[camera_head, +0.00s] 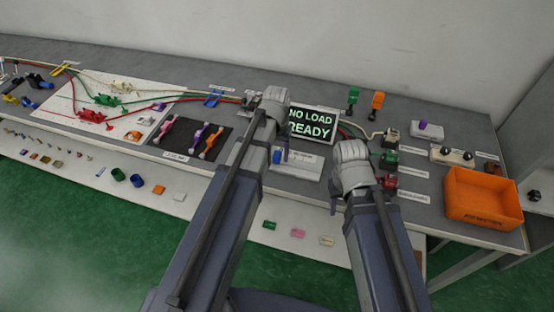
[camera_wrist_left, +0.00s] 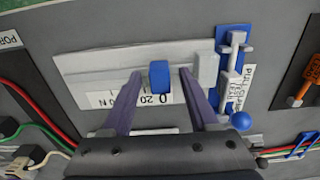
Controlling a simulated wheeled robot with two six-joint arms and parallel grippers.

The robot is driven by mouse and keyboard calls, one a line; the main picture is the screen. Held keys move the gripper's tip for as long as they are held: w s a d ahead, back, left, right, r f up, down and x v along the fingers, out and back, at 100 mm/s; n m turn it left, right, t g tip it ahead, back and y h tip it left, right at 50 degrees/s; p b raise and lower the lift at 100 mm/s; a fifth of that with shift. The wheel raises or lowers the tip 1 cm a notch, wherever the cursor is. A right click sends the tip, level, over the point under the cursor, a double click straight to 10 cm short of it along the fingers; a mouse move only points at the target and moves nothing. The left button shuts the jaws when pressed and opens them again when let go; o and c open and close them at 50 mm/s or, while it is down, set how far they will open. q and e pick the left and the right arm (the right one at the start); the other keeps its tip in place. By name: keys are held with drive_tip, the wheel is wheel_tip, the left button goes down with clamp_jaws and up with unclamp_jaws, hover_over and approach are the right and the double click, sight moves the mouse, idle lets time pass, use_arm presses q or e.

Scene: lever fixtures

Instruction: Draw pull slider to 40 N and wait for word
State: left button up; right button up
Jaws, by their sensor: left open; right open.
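The pull slider is a pale plate with a rail and a blue handle (camera_wrist_left: 159,75); a printed scale beside the handle shows "0" and "20". The handle stands near the 0 mark. My left gripper (camera_wrist_left: 160,82) is open, with one finger on each side of the handle and a gap visible on both sides. In the head view the slider's plate (camera_head: 300,168) lies below the screen, partly behind my left arm. The screen (camera_head: 311,124) reads "NO LOAD READY". My right gripper (camera_head: 352,165) is to the right of the plate; its fingertips are mostly hidden.
A blue lever with a ball end (camera_wrist_left: 238,85) stands beside the slider's rail. An orange bin (camera_head: 484,200) sits at the right, with red and green fixtures (camera_head: 390,170) nearer my right gripper. A dark panel with several coloured levers (camera_head: 190,137) lies left of my left arm.

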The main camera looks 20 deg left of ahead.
use_arm(q)
drive_tip(key=shift+f, duration=0.15)
clamp_jaws()
idle(0.4)
